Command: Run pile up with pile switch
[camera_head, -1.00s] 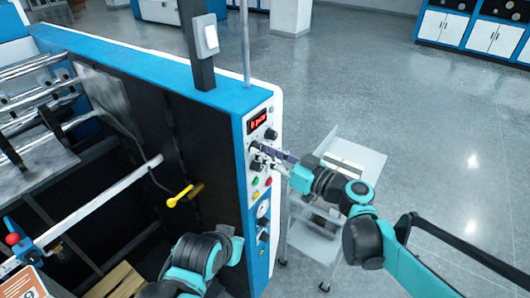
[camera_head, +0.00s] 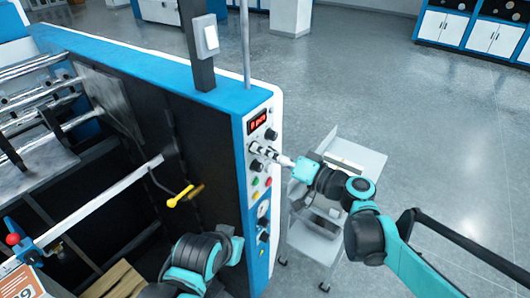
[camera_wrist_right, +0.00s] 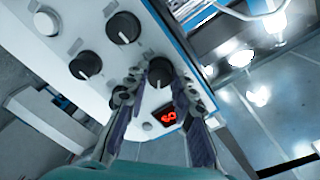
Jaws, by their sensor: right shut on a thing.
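The machine's control panel (camera_head: 258,172) stands at the centre of the head view, with a red display, black knobs and coloured buttons. My right gripper (camera_head: 262,152) is at the panel's upper part, just below the red display (camera_head: 257,122). In the wrist view my right gripper (camera_wrist_right: 160,88) has its fingers on either side of a black knob (camera_wrist_right: 160,72) with a white mark, shut on it. The fingers partly hide another knob (camera_wrist_right: 122,97). I cannot read the labels. My left arm shows at the bottom of the head view; its gripper is out of view.
A grey trolley (camera_head: 350,160) stands right of the panel, close under my right arm. A yellow-handled lever (camera_head: 180,196) and a white bar (camera_head: 100,205) are at the machine's open side. A wooden pallet (camera_head: 115,282) shows low at left. The floor at right is clear.

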